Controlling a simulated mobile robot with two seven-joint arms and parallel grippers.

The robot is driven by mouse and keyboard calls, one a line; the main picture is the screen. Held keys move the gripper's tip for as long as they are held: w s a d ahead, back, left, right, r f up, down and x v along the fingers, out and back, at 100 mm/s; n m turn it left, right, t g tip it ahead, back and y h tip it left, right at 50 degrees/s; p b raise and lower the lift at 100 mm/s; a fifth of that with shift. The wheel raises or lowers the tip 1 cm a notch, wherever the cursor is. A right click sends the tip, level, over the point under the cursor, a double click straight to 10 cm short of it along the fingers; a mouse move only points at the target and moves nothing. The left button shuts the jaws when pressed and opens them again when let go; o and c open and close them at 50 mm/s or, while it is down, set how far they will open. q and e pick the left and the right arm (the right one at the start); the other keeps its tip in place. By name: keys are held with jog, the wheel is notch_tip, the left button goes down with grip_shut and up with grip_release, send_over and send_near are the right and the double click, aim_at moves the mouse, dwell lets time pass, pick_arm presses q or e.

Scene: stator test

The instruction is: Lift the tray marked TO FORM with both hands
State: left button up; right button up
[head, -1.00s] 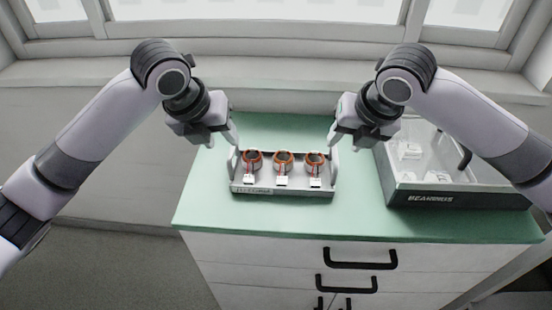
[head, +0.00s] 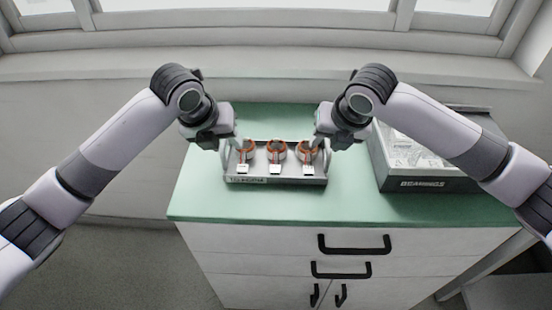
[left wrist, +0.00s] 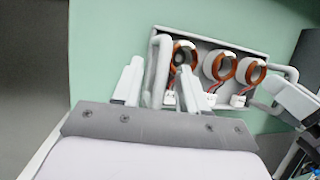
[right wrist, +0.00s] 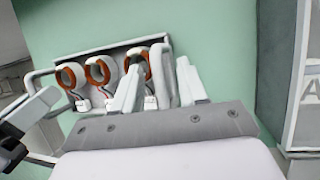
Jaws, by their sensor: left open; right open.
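The grey tray (head: 300,181) sits on the green cabinet top, with a small front label too blurred to read. It holds three stators (head: 276,152) with orange-copper windings, red leads and white connectors. A pale handle stands at each end. My left gripper (head: 236,143) is open at the tray's left end; in the left wrist view the left handle (left wrist: 160,68) shows between its fingers. My right gripper (head: 316,143) is open at the right end; in the right wrist view the right handle (right wrist: 159,75) shows between its fingers. Contact with the handles cannot be told.
A larger dark box marked BEARINGS (head: 430,184), holding pale packets, stands just right of the tray, under my right arm. The green top (head: 210,198) is bare in front and left of the tray. A window ledge (head: 270,68) runs behind. Drawers with black handles (head: 354,245) are below.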

pick_arm(q)
jog(key=shift+f, duration=0.1)
grip_shut()
pick_arm(e)
grip_shut()
pick_arm(q)
jog(key=shift+w+r, duration=0.1)
jog(key=shift+r, duration=0.15)
pick_arm(e)
jog(key=shift+r, duration=0.2)
